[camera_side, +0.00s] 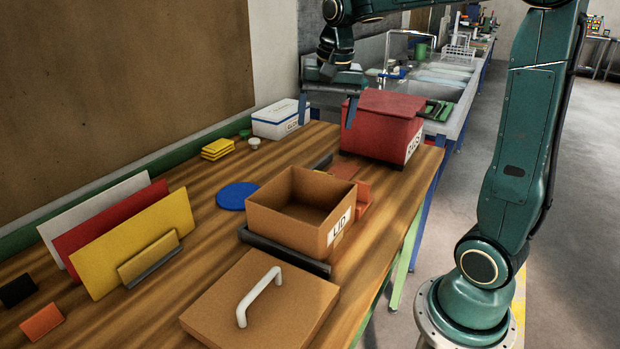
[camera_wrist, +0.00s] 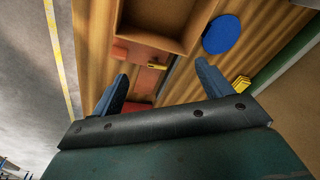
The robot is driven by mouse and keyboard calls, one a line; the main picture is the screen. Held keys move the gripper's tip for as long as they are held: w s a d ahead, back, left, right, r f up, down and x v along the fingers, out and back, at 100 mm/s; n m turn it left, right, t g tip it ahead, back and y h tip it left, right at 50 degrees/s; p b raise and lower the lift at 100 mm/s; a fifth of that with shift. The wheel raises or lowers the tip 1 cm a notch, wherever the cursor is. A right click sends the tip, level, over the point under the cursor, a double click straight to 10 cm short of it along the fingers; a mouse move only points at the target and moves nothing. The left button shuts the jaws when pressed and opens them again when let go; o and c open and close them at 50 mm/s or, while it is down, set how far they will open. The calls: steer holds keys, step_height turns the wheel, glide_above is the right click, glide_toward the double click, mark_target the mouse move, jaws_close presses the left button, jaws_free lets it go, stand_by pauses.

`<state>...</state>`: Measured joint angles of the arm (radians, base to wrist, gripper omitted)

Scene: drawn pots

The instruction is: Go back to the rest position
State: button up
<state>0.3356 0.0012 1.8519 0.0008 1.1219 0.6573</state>
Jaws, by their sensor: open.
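My gripper (camera_side: 325,103) is at the upper middle of the side view, raised above the back of the wooden table (camera_side: 95,242). Its two fingers are spread apart with nothing between them. In the wrist view my gripper (camera_wrist: 160,90) also shows open and empty, pointing down over the table. An open brown box (camera_side: 290,215) with a label sits in a dark frame (camera_side: 270,250) on the table. Its inside looks empty. A brown lid (camera_side: 225,310) with a white handle lies in front of it.
A blue disc (camera_side: 237,196), yellow blocks (camera_side: 217,149) and a white box (camera_side: 280,118) lie toward the wall. Upright white, red and yellow panels (camera_side: 130,245) stand at the left. A sink counter (camera_side: 445,85) is behind. Open floor lies to the right.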

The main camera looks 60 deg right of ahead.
steer(key=s+a+f+n+t, duration=0.1)
steer(key=s+a+n+t, duration=0.1)
steer(key=s+a+n, duration=0.3)
steer(key=s+a+f+n+t, duration=0.1)
steer(key=s+a+n, duration=0.5)
steer(key=s, duration=0.6)
steer(key=shift+s+a+f+t+y, duration=0.15)
steer(key=shift+a+f+t+y, duration=0.2)
steer(key=shift+a, duration=0.25)
